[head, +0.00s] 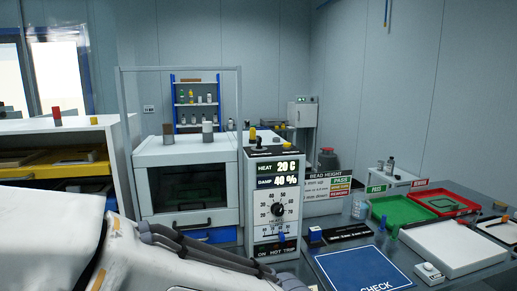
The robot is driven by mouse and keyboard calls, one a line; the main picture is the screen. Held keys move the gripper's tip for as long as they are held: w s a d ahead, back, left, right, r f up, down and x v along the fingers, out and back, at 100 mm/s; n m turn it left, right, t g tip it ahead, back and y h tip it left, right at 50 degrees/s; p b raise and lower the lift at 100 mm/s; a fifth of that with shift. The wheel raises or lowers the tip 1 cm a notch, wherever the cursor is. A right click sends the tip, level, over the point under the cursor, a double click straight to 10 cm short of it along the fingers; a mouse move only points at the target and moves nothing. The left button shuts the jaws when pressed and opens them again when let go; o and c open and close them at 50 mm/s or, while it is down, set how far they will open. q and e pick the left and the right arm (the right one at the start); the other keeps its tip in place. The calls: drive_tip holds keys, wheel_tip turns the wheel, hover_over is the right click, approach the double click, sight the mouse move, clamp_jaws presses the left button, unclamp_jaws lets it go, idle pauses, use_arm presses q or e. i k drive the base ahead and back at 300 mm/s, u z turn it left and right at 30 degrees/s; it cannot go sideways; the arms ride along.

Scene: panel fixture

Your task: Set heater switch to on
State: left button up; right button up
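The heater unit (272,205) is a white upright box in the middle of the head view. Its black display (279,174) reads HEAT 20 C and DAMP 40 %. Below it is a round dial with a black knob (277,209). A strip at the bottom (276,249) reads ON HOT TRIP; I cannot tell if any lamp is lit. A small blue part (281,237) sits just above the strip. I cannot make out for sure which part is the heater switch. My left arm crosses the lower left, below and in front of the unit; its gripper fingers are not clearly visible. My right gripper is out of view.
A white cabinet with a dark window (194,188) stands left of the unit. On the bench to the right are a blue CHECK mat (361,268), a green tray (404,212), a red tray (445,204) and a white tray (453,247). A shelf unit stands at far left.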

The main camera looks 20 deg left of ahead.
sight(258, 138)
drive_tip(key=z, duration=0.5)
drive_tip(key=i, duration=1.3)
drive_tip(key=u, duration=0.3)
